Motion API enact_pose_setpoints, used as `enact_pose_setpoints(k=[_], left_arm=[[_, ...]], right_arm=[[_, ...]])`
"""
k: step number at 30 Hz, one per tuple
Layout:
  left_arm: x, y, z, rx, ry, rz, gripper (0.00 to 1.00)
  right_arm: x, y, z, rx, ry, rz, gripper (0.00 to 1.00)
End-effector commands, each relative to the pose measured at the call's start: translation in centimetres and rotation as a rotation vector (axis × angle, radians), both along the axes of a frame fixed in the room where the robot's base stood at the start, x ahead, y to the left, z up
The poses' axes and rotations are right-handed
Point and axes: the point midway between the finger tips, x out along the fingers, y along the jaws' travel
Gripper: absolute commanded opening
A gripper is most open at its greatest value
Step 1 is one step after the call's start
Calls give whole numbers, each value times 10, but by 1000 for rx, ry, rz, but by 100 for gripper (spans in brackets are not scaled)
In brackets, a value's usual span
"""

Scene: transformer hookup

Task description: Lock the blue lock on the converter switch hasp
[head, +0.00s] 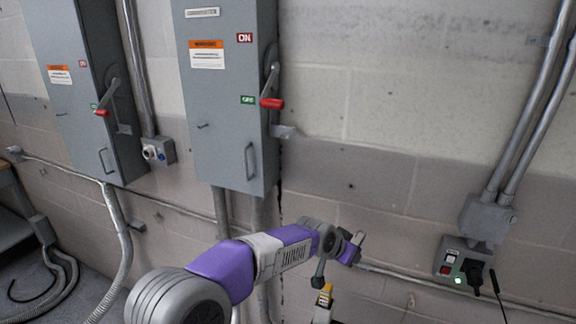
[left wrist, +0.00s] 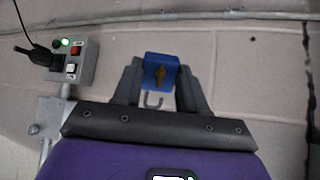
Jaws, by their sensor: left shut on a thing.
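The blue lock (left wrist: 160,68) is held between the fingers of my left gripper (left wrist: 160,78) in the left wrist view. A brass-coloured part shows on its face, and its grey hooked shackle (left wrist: 153,101) looks open. In the head view my left gripper (head: 352,246) is at the lower middle, below and right of the middle grey switch box (head: 220,145), apart from it; the lock cannot be made out there. This box has a red-tipped handle (head: 271,103) beside the green label and a grey hasp tab (head: 283,131) on its right side. My right gripper is not in view.
A second grey switch box (head: 75,130) with a red-tipped handle hangs at the left. A small outlet box (head: 462,262) with a green light and plugged black cord is at the lower right. A yellow and grey item (head: 324,297) shows below my gripper. Conduits run along the wall.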

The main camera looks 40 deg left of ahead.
Motion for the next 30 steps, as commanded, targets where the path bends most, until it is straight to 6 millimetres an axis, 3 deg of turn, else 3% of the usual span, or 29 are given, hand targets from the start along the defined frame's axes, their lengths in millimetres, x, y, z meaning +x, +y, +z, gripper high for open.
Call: enact_pose_setpoints(k=[11, 25, 30], left_arm=[[-1, 50, 68, -6, -320, 107, 5], [-8, 78, 110, 7, -489, 168, 5], [-17, 97, 136, 24, -573, 214, 5]], right_arm=[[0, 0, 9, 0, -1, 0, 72], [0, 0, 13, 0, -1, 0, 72], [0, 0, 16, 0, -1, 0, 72]])
